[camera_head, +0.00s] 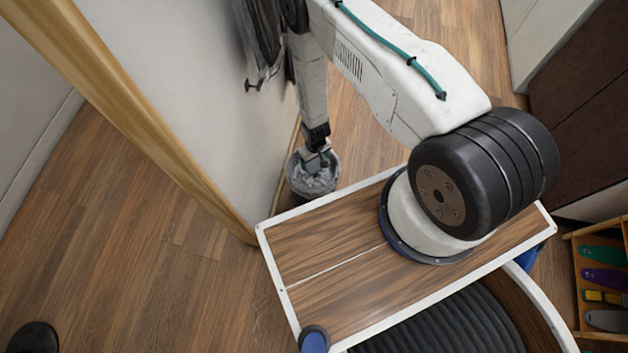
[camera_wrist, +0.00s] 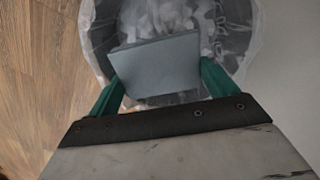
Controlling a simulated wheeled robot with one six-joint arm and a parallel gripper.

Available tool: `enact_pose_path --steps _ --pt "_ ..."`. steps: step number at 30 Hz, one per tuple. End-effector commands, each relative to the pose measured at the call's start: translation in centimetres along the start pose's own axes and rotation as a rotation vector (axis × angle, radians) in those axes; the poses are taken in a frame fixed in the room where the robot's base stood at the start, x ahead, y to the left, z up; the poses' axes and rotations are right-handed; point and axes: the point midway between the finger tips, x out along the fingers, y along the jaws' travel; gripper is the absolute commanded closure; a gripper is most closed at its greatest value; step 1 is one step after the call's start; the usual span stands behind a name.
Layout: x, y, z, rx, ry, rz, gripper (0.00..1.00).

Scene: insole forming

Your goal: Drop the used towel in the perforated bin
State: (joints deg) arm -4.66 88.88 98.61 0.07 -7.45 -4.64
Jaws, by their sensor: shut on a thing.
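The used towel is a grey-blue folded piece (camera_wrist: 156,66) between the green fingers of my gripper (camera_wrist: 158,85) in the wrist view. My gripper is shut on it and holds it over the mouth of the bin (camera_wrist: 240,30). The bin has a clear liner and crumpled pale scraps inside. In the head view the bin (camera_head: 327,187) stands on the floor beside the wall, and the towel (camera_head: 316,162) shows small above it below my gripper (camera_head: 315,158). The bin's perforations are too small to tell.
A white wall (camera_head: 200,90) with a wooden edge (camera_head: 120,110) stands close to the left of the bin. Dark hanging items (camera_head: 262,40) are on the wall above. A wooden rack with coloured tools (camera_head: 603,270) is at the right. Open floor lies at the left.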

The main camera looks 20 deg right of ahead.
Motion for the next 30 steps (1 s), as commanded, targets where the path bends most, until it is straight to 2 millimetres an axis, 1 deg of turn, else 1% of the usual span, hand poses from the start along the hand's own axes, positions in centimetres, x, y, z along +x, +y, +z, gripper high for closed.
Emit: enact_pose_path --steps 3,6,16,17,18,26,29,30 --pt "1.1 0.1 0.1 0.001 -0.001 0.000 0.40" --pt "1.6 0.1 0.0 0.002 0.000 0.000 0.40" --pt "1.9 0.2 0.0 0.004 0.000 0.000 0.40" --pt "1.9 0.2 0.0 0.004 0.000 0.000 0.07" --pt "1.9 0.2 0.0 0.004 0.000 0.000 0.00" --pt "1.6 0.2 0.0 0.004 0.001 0.000 0.00" --pt "0.6 0.2 -0.1 0.004 0.001 0.000 0.00" --pt "0.0 0.2 -0.1 0.004 0.002 0.000 0.00"
